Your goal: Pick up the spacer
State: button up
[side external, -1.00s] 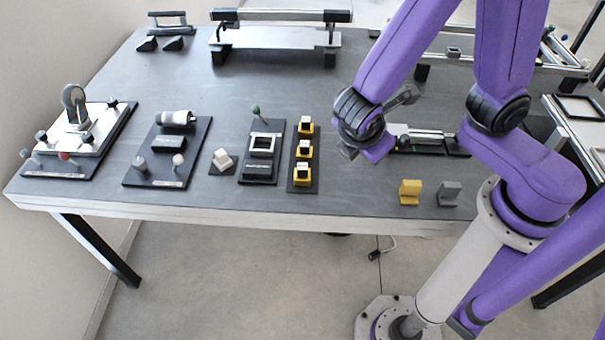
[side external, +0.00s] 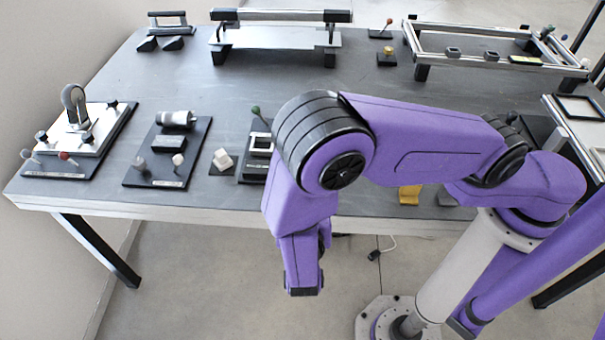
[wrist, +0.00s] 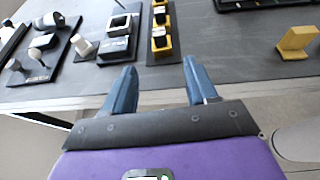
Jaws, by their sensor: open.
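No part is plainly marked as the spacer, and I cannot tell which one it is. An upright yellow bracket (wrist: 297,40) stands near the table's front edge and is partly visible in the side view (side external: 409,194). My gripper (wrist: 158,66) is open and empty, just off the table's front edge.
A dark plate with a square metal frame (wrist: 118,25) stands between the pale block and the yellow row. A plate with a cylinder and knobs (side external: 167,152) is left of these. A grey block (side external: 447,194) is partly hidden by my arm. The table's middle (side external: 230,95) is clear.

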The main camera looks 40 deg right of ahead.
jog(key=x, duration=1.1)
jog(key=shift+w+d+f, duration=0.1)
jog(key=shift+w+d, duration=0.05)
jog(key=shift+x, duration=2.55)
jog(key=shift+w, duration=0.1)
grip_shut()
